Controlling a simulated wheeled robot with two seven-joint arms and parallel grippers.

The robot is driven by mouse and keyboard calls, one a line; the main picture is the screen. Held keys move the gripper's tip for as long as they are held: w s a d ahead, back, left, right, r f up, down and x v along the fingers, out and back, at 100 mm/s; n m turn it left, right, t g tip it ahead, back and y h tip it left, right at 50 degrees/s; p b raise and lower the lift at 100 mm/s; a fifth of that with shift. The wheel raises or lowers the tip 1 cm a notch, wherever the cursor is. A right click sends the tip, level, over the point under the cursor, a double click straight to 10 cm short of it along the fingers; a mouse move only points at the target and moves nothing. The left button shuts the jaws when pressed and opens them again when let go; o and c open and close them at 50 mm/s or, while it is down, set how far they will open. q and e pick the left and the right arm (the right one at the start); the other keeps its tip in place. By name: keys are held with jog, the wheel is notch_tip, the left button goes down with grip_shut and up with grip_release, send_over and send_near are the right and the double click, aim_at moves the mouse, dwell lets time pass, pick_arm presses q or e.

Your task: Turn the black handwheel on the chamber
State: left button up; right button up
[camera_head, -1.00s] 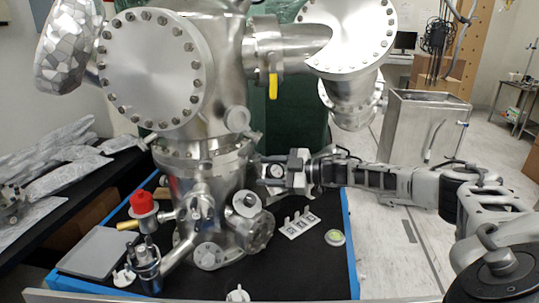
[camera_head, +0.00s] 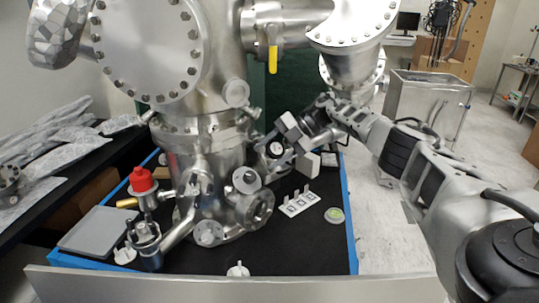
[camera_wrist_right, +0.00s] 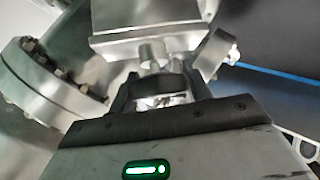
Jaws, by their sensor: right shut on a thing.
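The steel vacuum chamber (camera_head: 205,165) stands on the black table. My right gripper (camera_head: 277,143) is at its right side, rolled to a tilt, with its arm coming down from the upper right of it. In the right wrist view, my right gripper (camera_wrist_right: 160,92) has its two dark fingers around a dark part, which looks like the black handwheel (camera_wrist_right: 160,84). The gripper is shut on it. The wheel's full outline is hidden by the fingers, and in the head view I cannot make it out behind the gripper. My left gripper is not in view.
A round flange with bolts (camera_wrist_right: 52,80) is close to the left of the gripper.

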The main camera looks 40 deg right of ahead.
jog(key=shift+n+g+h, duration=0.3)
jog(key=shift+n+g, duration=0.2)
jog(key=shift+n, duration=0.1)
jog(key=shift+s+f+n+g, duration=0.15)
jog(key=shift+n+g, duration=0.15)
jog(key=shift+n, duration=0.2)
jog(key=shift+h, duration=0.3)
jog(key=o, duration=1)
jog(key=shift+c, duration=0.2)
